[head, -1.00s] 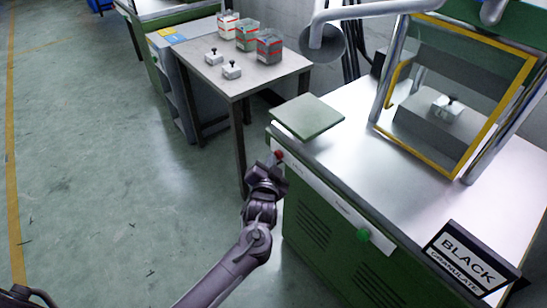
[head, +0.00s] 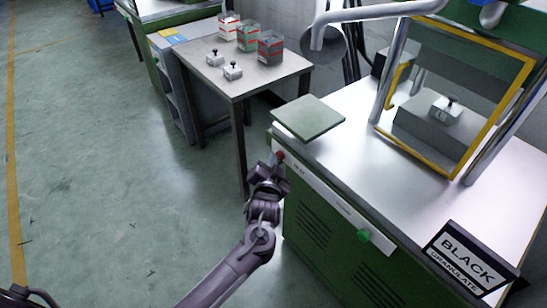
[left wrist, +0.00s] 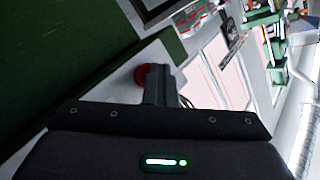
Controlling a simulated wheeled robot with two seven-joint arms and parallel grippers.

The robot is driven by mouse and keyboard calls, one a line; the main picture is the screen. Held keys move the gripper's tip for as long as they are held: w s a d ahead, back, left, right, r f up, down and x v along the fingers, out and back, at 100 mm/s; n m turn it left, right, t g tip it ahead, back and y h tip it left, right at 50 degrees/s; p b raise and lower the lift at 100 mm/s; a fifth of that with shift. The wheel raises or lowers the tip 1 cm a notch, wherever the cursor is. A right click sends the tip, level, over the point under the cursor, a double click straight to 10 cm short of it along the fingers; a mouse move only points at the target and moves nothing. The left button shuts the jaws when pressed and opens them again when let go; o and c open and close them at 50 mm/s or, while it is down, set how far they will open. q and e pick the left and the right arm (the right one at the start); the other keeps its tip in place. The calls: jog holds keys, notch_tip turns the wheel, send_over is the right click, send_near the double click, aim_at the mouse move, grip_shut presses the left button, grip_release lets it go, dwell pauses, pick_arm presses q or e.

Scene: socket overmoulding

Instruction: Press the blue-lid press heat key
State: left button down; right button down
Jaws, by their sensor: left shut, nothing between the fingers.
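The press is a green machine (head: 315,235) with a steel top at the right. A red round key (head: 280,155) and a green round key (head: 363,236) sit on its pale front strip. My left gripper (head: 275,168) is shut and empty, with its fingertips close to the red key. In the left wrist view the red key (left wrist: 141,76) shows beside the shut fingers (left wrist: 157,82); I cannot tell whether they touch it. Key labels are too small to read. My right gripper is not in view.
A yellow-framed guard (head: 421,152) stands on the press top, with a white part (head: 447,110) behind it. A sign (head: 465,262) reads BLACK GRANULATE. A side table (head: 265,85) holds boxes and white parts. The floor at left is clear.

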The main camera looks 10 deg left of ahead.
pick_arm(q)
jog(key=shift+w+d+r, duration=0.15)
jog(key=shift+d+r, duration=0.15)
jog(key=shift+d, duration=0.2)
jog(key=s+a+p, duration=0.4)
jog(key=shift+s+f, duration=0.35)
